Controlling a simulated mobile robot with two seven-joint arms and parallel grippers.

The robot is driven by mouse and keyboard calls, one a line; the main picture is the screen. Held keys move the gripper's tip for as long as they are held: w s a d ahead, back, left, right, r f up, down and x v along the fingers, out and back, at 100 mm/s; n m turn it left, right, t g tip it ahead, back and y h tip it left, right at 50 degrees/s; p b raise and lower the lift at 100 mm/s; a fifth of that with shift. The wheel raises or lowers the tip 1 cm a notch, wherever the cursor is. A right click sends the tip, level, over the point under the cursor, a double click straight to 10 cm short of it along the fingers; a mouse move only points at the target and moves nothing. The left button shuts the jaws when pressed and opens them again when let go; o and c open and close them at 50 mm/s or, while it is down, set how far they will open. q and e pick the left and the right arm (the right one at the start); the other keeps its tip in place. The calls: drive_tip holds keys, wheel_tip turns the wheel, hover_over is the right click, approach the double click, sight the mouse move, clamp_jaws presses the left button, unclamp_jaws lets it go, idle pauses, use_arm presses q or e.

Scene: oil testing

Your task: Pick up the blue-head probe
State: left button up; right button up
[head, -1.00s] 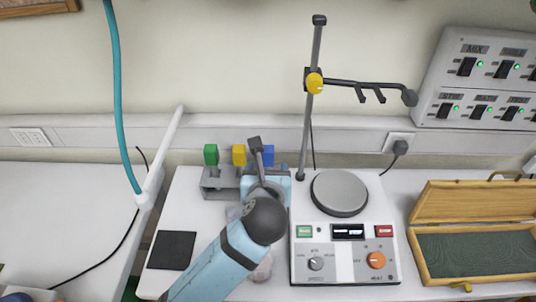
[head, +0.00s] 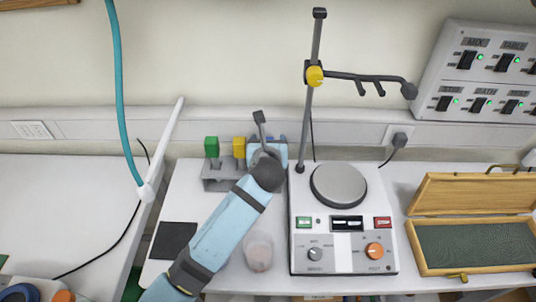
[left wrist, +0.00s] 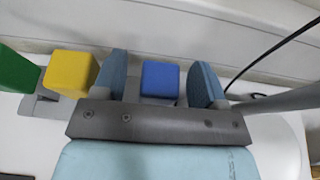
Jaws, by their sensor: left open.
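The blue-head probe (left wrist: 160,79) shows in the left wrist view as a blue block between the two fingers of my left gripper (left wrist: 159,70). The fingers are open, one on each side of the blue head, with a visible gap at each side. In the head view my left gripper (head: 266,152) is over the right end of the grey probe rack (head: 218,184) and hides most of the blue-head probe. The yellow-head probe (head: 239,147) and green-head probe (head: 211,147) stand in the rack to the left. My right gripper is not in view.
A hot-plate stirrer (head: 344,262) with a tall stand (head: 306,120) is just right of my left gripper. A glass beaker (head: 259,252) stands in front. A black pad (head: 173,240) lies at left. An open wooden case (head: 475,205) is at right.

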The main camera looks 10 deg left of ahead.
use_arm(q)
clamp_jaws()
drive_tip(key=shift+r, duration=0.15)
